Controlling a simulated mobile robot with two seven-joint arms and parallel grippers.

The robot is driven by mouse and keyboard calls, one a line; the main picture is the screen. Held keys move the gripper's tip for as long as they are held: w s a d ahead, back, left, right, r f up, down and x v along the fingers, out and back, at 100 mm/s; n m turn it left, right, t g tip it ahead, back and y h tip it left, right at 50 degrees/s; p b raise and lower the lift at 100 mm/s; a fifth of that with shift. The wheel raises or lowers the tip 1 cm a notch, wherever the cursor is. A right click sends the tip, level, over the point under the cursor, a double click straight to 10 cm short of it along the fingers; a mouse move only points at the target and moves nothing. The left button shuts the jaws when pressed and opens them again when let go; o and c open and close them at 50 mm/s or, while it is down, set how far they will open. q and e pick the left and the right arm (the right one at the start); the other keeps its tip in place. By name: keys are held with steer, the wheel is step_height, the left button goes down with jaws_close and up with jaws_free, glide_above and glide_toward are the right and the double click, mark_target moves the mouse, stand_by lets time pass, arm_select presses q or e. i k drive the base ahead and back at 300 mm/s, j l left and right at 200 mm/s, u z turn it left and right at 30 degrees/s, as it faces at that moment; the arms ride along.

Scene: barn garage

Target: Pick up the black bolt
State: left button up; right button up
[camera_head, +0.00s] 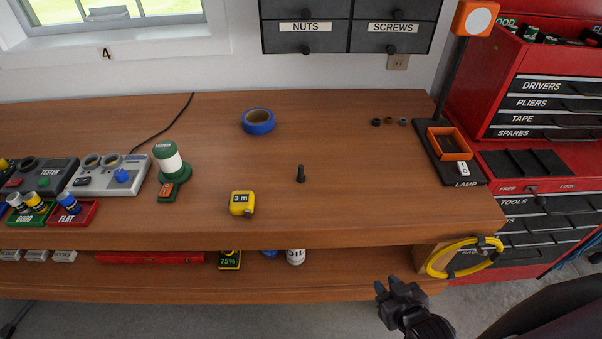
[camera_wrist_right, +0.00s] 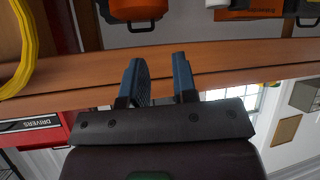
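The black bolt (camera_head: 300,174) stands upright on the wooden workbench (camera_head: 350,210), right of the yellow tape measure (camera_head: 242,203). My right gripper (camera_head: 393,289) is in front of the bench, below its front edge and to the right of the bolt, well apart from it. In the right wrist view the two fingers of this gripper (camera_wrist_right: 158,68) are spread with nothing between them. The bolt does not show in that view. My left gripper is not in view.
A blue tape roll (camera_head: 258,121) lies behind the bolt, and small nuts (camera_head: 389,122) lie at the back right. A lamp (camera_head: 452,168) stands on the right. A yellow cable coil (camera_head: 462,258) hangs at the bench's right front. The bench around the bolt is clear.

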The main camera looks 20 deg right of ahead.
mark_target(300, 177)
steer(key=i+j+z, duration=0.15)
steer(key=j, duration=0.6)
steer(key=j+z, duration=0.2)
steer(key=j, duration=0.55)
steer(key=i+l, duration=0.3)
steer(key=l, duration=0.15)
